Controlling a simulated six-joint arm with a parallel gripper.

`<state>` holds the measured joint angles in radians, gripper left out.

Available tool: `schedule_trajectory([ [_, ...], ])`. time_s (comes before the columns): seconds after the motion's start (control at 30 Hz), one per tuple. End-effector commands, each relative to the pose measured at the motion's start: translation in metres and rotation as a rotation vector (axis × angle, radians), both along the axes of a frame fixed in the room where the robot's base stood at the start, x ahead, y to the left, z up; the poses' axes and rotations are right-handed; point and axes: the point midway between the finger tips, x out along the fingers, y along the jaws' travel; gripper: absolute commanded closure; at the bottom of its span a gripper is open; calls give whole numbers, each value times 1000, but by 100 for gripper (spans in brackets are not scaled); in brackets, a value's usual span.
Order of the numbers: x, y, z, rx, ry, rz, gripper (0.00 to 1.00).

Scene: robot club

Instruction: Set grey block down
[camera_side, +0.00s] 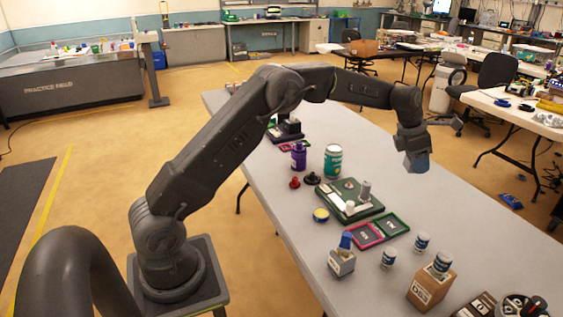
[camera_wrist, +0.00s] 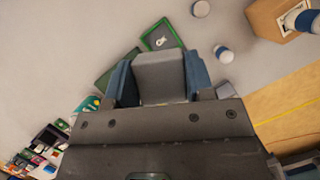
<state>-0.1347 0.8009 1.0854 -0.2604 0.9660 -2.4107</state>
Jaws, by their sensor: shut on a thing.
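My gripper (camera_side: 417,163) hangs above the right part of the table in the side view, its blue fingers clear of the tabletop. In the wrist view my gripper (camera_wrist: 160,82) is shut on the grey block (camera_wrist: 159,68), with one blue finger on each side of it. In the side view the block is not clearly told apart from the fingers. A green-framed tray (camera_wrist: 146,40) shows beyond the block in the wrist view.
The long grey table (camera_side: 470,232) holds a green tray (camera_side: 376,211), pink and green frames (camera_side: 407,221), a teal-labelled jar (camera_side: 333,148), a purple bottle (camera_side: 298,150), small white jars (camera_side: 388,260) and a wooden box (camera_side: 420,297).

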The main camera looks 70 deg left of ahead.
Motion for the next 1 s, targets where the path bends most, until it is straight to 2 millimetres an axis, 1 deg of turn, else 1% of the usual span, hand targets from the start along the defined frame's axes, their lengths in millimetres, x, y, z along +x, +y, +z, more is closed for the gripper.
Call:
schedule_trajectory([
  [0.03, 3, 29, 2, 0, -4, 60, 90],
  [0.07, 3, 44, 1, 0, -4, 93, 90],
  [0.1, 3, 64, 1, 1, -3, 136, 90],
  [0.17, 2, 95, 1, 2, -4, 201, 90],
  [0.2, 0, 115, 1, 2, -3, 246, 90],
  [0.27, -3, 145, 1, 1, -4, 311, 90],
  [0.3, -6, 165, 1, 1, -4, 354, 90],
  [0.37, -12, 195, 1, 3, -5, 419, 90],
  [0.4, -17, 214, 1, 3, -5, 461, 90],
  [0.47, -25, 244, 1, 3, -7, 527, 90],
  [0.5, -32, 263, 1, 3, -7, 571, 90],
  [0.57, -42, 291, 1, 3, -9, 634, 90],
  [0.6, -50, 310, 1, 5, -9, 677, 90],
  [0.67, -63, 337, 1, 4, -10, 741, 90],
  [0.7, -73, 355, 1, 5, -10, 783, 90],
  [0.77, -88, 382, 1, 5, -12, 848, 90],
  [0.8, -99, 399, 1, 6, -14, 891, 90],
  [0.87, -115, 423, 1, 7, -15, 950, 90],
  [0.9, -126, 437, 1, 6, -17, 990, 90],
  [1.0, -150, 467, 1, 7, -20, 1072, 90],
])
